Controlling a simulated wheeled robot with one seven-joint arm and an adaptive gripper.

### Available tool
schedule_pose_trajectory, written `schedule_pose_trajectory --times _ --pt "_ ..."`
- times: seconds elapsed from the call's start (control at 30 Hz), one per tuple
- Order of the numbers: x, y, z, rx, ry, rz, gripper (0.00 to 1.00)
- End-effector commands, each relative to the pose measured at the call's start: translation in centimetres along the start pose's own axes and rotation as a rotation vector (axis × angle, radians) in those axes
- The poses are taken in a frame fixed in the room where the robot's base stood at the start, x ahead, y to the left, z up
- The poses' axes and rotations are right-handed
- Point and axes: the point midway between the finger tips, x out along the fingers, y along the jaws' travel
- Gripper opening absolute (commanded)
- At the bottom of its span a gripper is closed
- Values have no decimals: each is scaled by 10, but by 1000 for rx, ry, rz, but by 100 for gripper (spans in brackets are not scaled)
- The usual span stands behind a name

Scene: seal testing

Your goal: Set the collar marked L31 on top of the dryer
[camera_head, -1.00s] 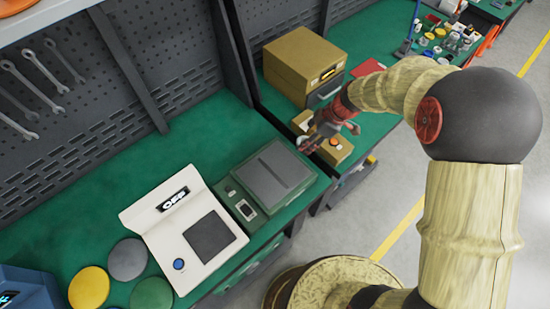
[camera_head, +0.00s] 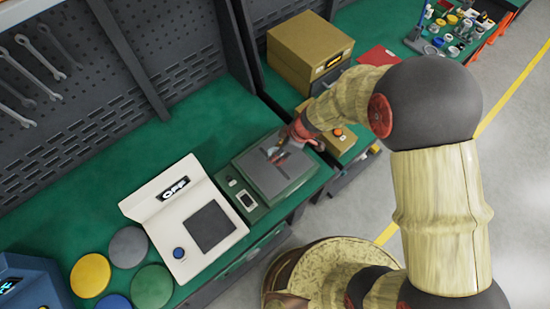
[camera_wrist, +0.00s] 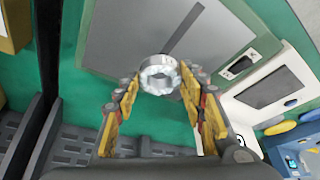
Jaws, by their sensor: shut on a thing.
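In the wrist view, a shiny silver metal collar (camera_wrist: 159,75) sits between the fingertips of my gripper (camera_wrist: 160,84), which is shut on it. No L31 mark is readable on it. In the head view, my gripper (camera_head: 283,150) is over the green device with a flat grey top plate (camera_head: 270,182); the plate also shows behind the collar in the wrist view (camera_wrist: 125,35). I cannot tell the gap between collar and plate. No label names the dryer; a tan box with a small display (camera_head: 305,50) stands at the back.
A white device with an OFF display and dark pad (camera_head: 209,227) stands left of the grey-topped device. Several coloured discs (camera_head: 128,247) lie farther left. A smaller tan box with an orange button (camera_head: 340,138) is to the right. Small parts crowd the far bench.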

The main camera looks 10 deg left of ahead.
Motion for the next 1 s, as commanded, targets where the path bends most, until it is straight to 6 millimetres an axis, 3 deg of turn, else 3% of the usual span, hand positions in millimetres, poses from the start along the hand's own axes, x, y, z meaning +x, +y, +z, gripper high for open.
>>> schedule_pose_trajectory --times 0.2,0.4,1.0 --pt "18 -10 -2 0 -1 -1 6" --pt "41 -8 8 2 0 1 6" --pt "48 -8 11 1 1 2 6"
